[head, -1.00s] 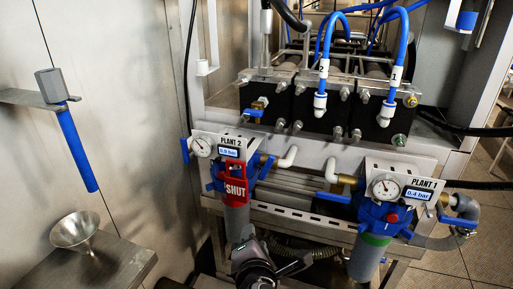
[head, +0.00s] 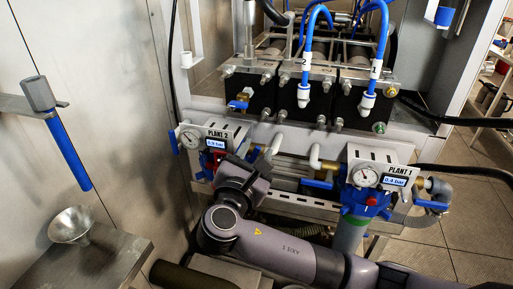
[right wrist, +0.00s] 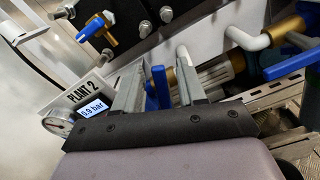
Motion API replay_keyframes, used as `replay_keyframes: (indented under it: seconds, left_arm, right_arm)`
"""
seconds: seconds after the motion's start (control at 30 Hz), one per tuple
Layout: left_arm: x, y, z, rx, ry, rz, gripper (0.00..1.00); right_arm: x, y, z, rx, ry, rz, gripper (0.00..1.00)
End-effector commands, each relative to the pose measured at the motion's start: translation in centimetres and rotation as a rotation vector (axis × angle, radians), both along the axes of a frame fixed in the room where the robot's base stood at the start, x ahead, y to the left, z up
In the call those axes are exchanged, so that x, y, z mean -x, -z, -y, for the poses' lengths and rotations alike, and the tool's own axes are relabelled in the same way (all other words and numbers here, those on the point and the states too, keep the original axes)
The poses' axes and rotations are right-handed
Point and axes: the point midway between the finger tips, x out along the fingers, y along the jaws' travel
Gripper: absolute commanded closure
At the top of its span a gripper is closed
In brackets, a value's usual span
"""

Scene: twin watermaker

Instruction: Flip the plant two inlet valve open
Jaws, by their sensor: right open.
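The plant 2 unit, with its label plate (head: 217,133) and a 0.9 bar display, is at the left of the head view. A blue lever (right wrist: 161,87) stands upright between the two fingers of my right gripper (right wrist: 157,76) in the right wrist view. The fingers are apart, and I cannot tell whether either touches it. In the head view, my right gripper (head: 246,165) is at the right of plant 2, its fingertips largely hidden. Another blue lever (head: 174,142) is left of the plant 2 gauge. No label names the inlet. A red tag (head: 215,143) is mostly hidden.
Plant 1 (head: 366,200) stands to the right, with a blue lever (head: 320,184) on its left side. Black blocks with blue hoses (head: 306,45) are above. A metal funnel (head: 72,225) sits on a ledge at the left.

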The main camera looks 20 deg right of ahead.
Motion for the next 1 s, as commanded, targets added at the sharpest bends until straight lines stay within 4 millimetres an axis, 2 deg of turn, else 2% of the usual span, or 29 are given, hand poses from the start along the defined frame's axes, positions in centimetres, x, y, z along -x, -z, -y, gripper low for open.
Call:
replay_keyframes:
  seconds: [0.13, 0.4, 0.47, 0.5, 0.53, 1.0]
  left_arm:
    - [0.01, -0.17, 0.02, 0.001, -0.001, 0.0, 0.57]
    - [0.03, -0.16, 0.05, 0.001, 0.0, 0.0, 0.57]
    - [0.03, -0.16, 0.06, 0.002, 0.0, 0.0, 0.57]
    - [0.03, -0.16, 0.06, 0.001, 0.0, 0.0, 0.57]
    - [0.03, -0.16, 0.07, 0.002, 0.0, 0.0, 0.57]
    - [0.02, -0.06, 0.1, 0.002, 0.001, 0.0, 0.57]
  right_arm:
    - [-0.9, -0.01, 0.64, 0.001, 0.0, -0.001, 0.6]
    - [-1.03, 0.03, 0.71, -0.001, 0.0, 0.0, 0.6]
    - [-1.02, 0.03, 0.7, -0.002, -0.001, -0.001, 0.79]
    - [-1.02, 0.03, 0.7, -0.002, -0.001, -0.001, 0.92]
    - [-1.01, 0.03, 0.7, -0.002, -0.002, -0.001, 1.0]
    - [-0.8, 0.28, 0.93, -0.063, -0.002, 0.038, 1.0]
